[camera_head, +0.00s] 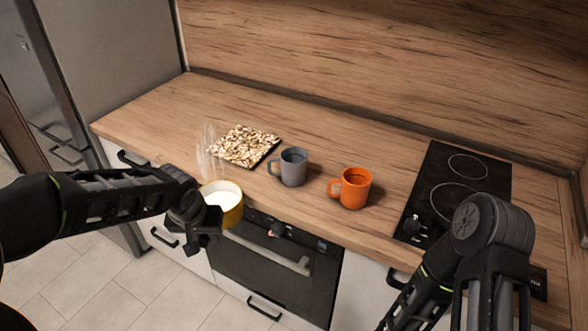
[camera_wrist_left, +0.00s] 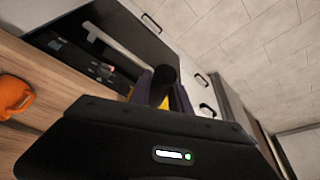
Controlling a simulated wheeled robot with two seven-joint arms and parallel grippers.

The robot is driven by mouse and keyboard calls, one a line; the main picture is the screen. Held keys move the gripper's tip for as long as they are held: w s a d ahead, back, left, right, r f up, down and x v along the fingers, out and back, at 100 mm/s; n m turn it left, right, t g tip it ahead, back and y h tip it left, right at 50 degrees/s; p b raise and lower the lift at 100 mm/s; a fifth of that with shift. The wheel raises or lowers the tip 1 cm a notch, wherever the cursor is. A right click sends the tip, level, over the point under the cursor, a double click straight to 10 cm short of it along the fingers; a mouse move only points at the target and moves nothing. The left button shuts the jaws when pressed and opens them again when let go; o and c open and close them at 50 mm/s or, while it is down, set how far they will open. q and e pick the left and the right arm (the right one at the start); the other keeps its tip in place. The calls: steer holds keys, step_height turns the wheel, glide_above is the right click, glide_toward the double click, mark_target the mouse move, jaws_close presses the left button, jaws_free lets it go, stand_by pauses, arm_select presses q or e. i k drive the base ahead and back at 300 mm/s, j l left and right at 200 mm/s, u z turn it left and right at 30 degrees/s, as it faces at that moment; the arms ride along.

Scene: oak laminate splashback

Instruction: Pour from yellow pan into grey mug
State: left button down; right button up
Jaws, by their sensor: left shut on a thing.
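The yellow pan (camera_head: 229,211) has white contents and is held upright in front of the counter's front edge. My left gripper (camera_head: 207,218) is shut on the pan, seemingly at its handle. In the left wrist view a dark handle (camera_wrist_left: 163,82) lies between the fingers, with a bit of yellow beside it. The grey mug (camera_head: 291,168) stands upright on the counter, to the right of and behind the pan, handle to the left. My right arm shows at the lower right, but its fingertips are not visible.
An orange mug (camera_head: 353,190) stands right of the grey mug. A dark board with pale chopped pieces (camera_head: 244,145) lies to the left. A faint clear object (camera_head: 208,152) is beside it. A black hob (camera_head: 447,187) is at right; an oven (camera_head: 275,275) is below the counter.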

mark_target(293, 160)
steer(key=k+j, duration=0.15)
steer(key=j, duration=0.25)
steer(key=k+j, duration=0.1)
steer(key=j, duration=0.3)
steer(key=k+j, duration=0.15)
steer(key=j, duration=0.25)
steer(key=z, duration=1.65)
